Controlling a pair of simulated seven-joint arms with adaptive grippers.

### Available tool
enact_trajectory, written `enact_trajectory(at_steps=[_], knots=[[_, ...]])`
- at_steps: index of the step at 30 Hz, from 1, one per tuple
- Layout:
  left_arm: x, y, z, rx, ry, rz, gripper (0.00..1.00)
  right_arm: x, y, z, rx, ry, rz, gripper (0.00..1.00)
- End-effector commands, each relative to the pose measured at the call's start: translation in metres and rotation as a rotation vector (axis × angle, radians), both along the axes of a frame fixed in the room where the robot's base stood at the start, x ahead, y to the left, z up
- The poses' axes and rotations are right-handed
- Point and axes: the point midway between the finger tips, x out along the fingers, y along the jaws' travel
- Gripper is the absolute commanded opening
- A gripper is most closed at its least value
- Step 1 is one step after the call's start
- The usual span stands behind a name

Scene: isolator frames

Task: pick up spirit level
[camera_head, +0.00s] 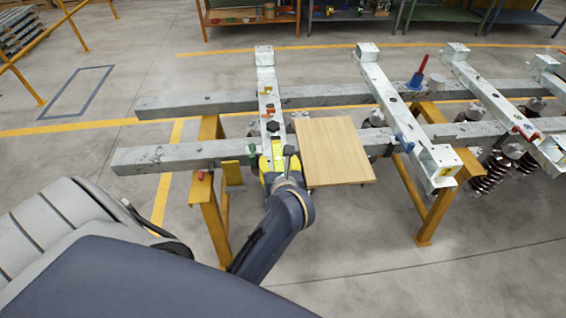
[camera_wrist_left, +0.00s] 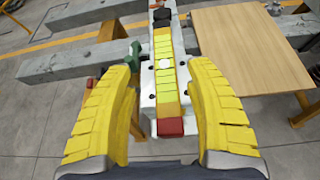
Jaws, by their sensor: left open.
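The spirit level is a yellow-green bar with a red end and a dark far end. In the left wrist view the spirit level (camera_wrist_left: 166,82) lies lengthwise along a pale metal crossbeam, its red end nearest me. My left gripper (camera_wrist_left: 165,58) is open, with one yellow ribbed finger on each side of the level and visible gaps between. In the head view my left gripper (camera_head: 277,162) is over the near end of the crossbeam (camera_head: 266,72), covering much of the level there. My right gripper is in neither view.
A wooden board (camera_head: 335,150) lies just right of the crossbeam. A green clamp (camera_wrist_left: 135,55) stands close left of the level. Yellow trestles (camera_head: 210,200) hold the long beams (camera_head: 190,153). A blue tool with a red handle (camera_head: 417,75) stands farther right.

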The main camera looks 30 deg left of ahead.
Motion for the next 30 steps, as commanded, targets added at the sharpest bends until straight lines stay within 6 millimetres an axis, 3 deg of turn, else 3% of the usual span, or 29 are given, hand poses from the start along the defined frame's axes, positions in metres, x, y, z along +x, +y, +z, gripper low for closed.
enact_trajectory(at_steps=[7,21,30], knots=[[-0.007,-0.008,-0.01,-0.085,0.002,0.01,0.54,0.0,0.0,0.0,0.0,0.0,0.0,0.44],[0.032,0.021,-0.035,-0.081,0.002,0.011,0.54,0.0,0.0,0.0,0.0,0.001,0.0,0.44],[0.04,0.028,-0.042,-0.083,0.002,0.01,0.54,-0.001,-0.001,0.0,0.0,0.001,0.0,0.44]])
